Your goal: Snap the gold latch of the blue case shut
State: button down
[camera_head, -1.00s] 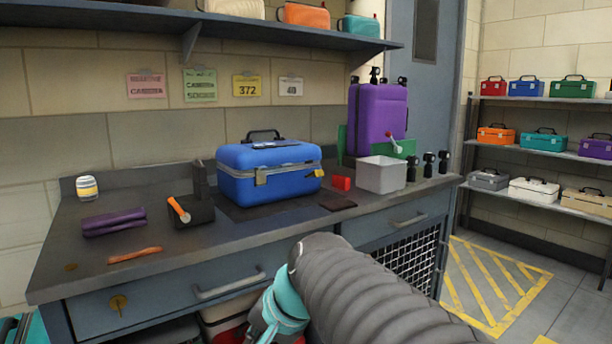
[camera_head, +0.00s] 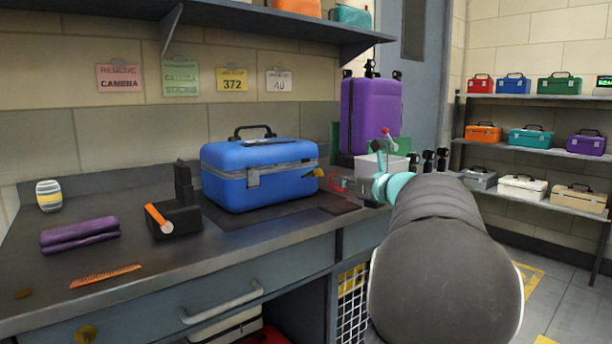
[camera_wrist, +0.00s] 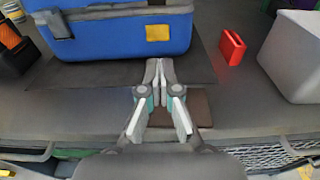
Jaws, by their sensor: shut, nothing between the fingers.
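The blue case (camera_head: 250,190) stands on the workbench with its lid down. A grey band runs along its seam. The gold latch (camera_head: 317,173) is near the right end of the case front and seems to stick out from it. In the wrist view the gold latch (camera_wrist: 158,33) shows as a yellow square below the band. A grey latch (camera_head: 253,178) is farther left on the front. My gripper (camera_wrist: 159,66) is shut and empty, with its fingertips in front of the case, apart from the gold latch. In the head view the fingertips are hard to make out.
A red block (camera_wrist: 232,47) and a pale grey bin (camera_wrist: 295,55) stand right of the case. A purple case (camera_head: 372,115) is behind the bin. A black holder with an orange-handled tool (camera_head: 158,218) stands left. The front bench strip is mostly clear.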

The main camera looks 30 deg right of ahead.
aim_at(318, 170)
jog(key=w, duration=0.1)
jog(key=w+f+b, duration=0.1)
jog(key=w+f, duration=0.1)
jog(key=shift+w+a+f, duration=0.2)
jog(key=shift+a, duration=0.05)
jog(key=shift+w+a+p, duration=0.15)
jog(key=shift+w+p, duration=0.35)
jog(key=shift+w, duration=1.35)
jog(key=shift+w+a+p, duration=0.1)
jog(key=shift+w+p, duration=0.35)
jog(key=shift+w, duration=1.35)
jog(key=shift+s+d+b, duration=0.1)
jog(key=shift+s+b, duration=0.2)
jog(key=shift+s, duration=1.05)
jog(key=shift+r+p, duration=1.85)
jog(key=shift+r, duration=0.2)
jog(key=shift+f, duration=0.1)
jog(key=shift+s, duration=0.2)
jog(key=shift+s+d+b, duration=0.15)
jog(key=shift+s+b, duration=0.25)
jog(key=shift+s, duration=1.4)
